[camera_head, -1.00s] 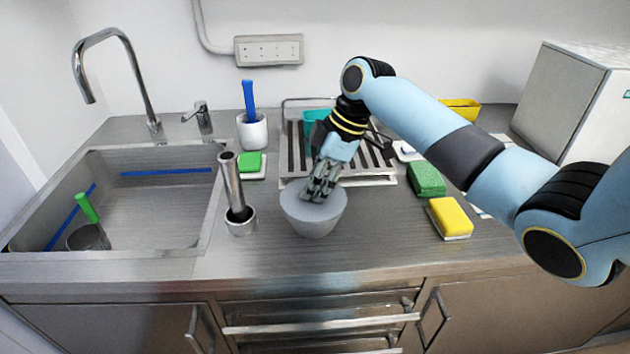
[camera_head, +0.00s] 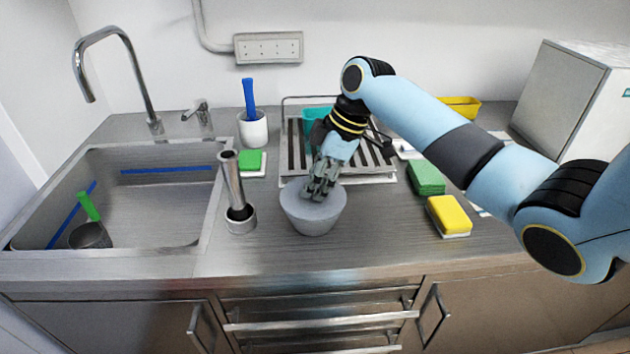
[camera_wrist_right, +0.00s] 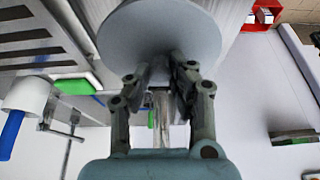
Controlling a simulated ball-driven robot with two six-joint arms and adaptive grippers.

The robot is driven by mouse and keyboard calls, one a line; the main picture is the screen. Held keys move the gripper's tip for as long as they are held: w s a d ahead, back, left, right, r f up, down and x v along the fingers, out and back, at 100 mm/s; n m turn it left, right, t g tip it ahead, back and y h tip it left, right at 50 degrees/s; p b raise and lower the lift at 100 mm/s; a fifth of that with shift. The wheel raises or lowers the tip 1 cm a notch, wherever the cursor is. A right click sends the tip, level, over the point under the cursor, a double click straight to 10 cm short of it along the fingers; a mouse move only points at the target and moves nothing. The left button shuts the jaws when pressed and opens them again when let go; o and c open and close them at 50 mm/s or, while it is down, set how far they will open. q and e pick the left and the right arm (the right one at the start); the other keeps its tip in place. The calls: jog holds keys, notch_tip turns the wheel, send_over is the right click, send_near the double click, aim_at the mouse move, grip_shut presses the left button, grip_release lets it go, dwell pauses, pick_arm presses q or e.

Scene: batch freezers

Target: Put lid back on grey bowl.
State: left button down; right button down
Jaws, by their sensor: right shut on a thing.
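The grey bowl (camera_head: 313,222) stands on the steel counter, in front of the drying rack. Its flat grey lid (camera_head: 294,196) lies at the bowl's rim; I see no clear gap between them. My right gripper (camera_head: 312,194) points down at the lid's middle and is shut on the lid. In the right wrist view the lid (camera_wrist_right: 155,35) is a round grey disc at the tips of my right gripper (camera_wrist_right: 166,78). The fingers hide the part they hold. My left gripper is not in view.
The sink (camera_head: 205,215) is further left. Green (camera_head: 427,178) and yellow (camera_head: 449,215) sponges lie to the right. The drying rack (camera_head: 372,180) is behind. Counter in front of the bowl is clear.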

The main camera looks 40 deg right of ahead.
jog(key=c, duration=0.6)
grip_release()
notch_tip(320, 180, up, 5)
jog(key=p, duration=0.5)
jog(key=shift+f, duration=0.1)
jog(key=shift+r+p, duration=0.95)
jog(key=shift+r, duration=0.2)
jog(key=shift+c, duration=0.5)
grip_shut()
